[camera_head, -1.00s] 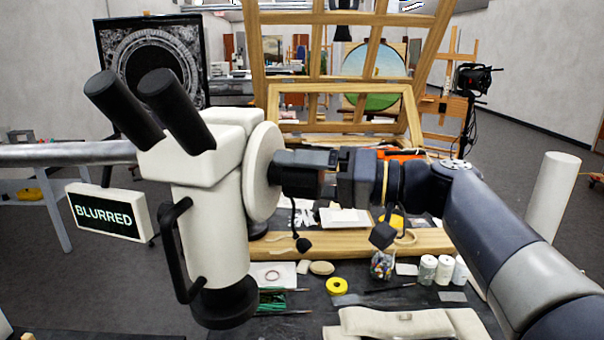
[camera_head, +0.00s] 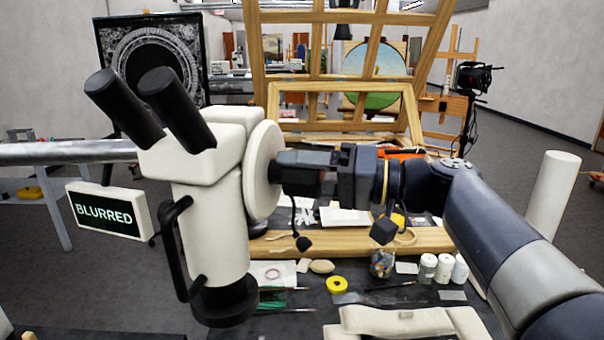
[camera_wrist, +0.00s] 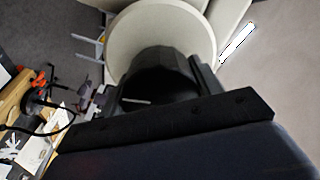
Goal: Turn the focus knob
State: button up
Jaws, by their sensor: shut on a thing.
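A white microscope (camera_head: 215,215) with two black eyepieces stands at the left in the head view, black lens end downward. A large cream disc (camera_head: 264,172) is on its right side; it also shows in the wrist view (camera_wrist: 133,29). The black focus knob (camera_wrist: 165,68) sticks out from the disc. My gripper (camera_head: 285,168) reaches in from the right and is shut on the knob, its fingers on either side of it. In the head view the gripper hides most of the knob. A sign (camera_head: 106,212) left of the microscope reads "BLURRED".
A dark work table (camera_head: 400,320) below holds a yellow tape roll (camera_head: 337,285), a jar of colored bits (camera_head: 382,264), several white bottles (camera_head: 427,268) and a cream cushion-like thing (camera_head: 405,320). A wooden frame (camera_head: 345,132) stands behind. A grey tube (camera_head: 65,152) runs left from the microscope.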

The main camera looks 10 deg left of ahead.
jog(key=shift+m+p, duration=0.4)
jog(key=shift+m, duration=2.1)
jog(key=o, duration=1)
jog(key=d+b, duration=0.2)
jog(key=d, duration=0.9)
jog(key=shift+s+b, duration=0.15)
jog(key=shift+b, duration=0.15)
jog(key=shift+a, duration=0.1)
